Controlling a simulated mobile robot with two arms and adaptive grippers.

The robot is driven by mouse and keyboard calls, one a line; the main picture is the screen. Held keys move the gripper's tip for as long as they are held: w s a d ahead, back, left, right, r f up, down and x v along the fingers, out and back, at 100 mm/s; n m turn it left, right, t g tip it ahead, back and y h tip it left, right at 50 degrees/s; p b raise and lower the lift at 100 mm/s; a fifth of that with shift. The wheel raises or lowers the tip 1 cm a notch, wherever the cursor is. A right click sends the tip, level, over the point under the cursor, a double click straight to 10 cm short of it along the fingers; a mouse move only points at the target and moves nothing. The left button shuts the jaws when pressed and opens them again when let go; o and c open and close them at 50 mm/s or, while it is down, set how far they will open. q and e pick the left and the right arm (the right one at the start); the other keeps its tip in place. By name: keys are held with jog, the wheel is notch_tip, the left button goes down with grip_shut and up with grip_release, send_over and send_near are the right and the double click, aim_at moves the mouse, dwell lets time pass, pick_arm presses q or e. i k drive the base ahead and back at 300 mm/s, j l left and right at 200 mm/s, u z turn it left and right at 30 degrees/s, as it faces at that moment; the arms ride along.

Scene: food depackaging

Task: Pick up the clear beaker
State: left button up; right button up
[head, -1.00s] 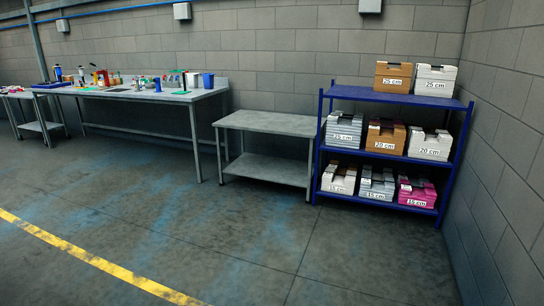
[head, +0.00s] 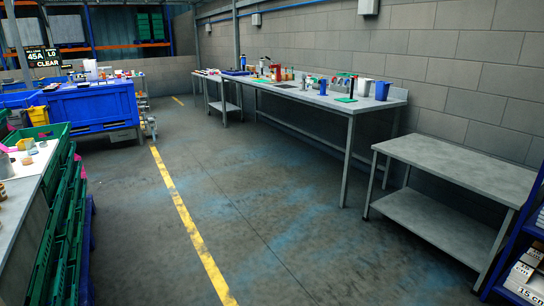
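I cannot make out a clear beaker for certain from this distance. The long grey workbench (head: 300,95) along the wall holds many small items, among them a blue cup (head: 382,91) and a whitish cup (head: 364,88) beside it at the bench's near end. The whitish cup looks opaque, but it is too small to be sure. Neither of my grippers shows in the head view.
An empty low grey table (head: 455,163) stands right of the workbench. A blue shelf (head: 535,230) is at the right edge. Stacked green crates (head: 62,200) and a large blue bin (head: 95,105) stand at left. The floor between, with a yellow line (head: 182,212), is clear.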

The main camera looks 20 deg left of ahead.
aim_at(26, 158)
jog(key=i+j+u, duration=0.4)
jog(key=i+u, duration=0.8)
jog(key=i+l+u, duration=0.1)
jog(key=i+u, duration=0.35)
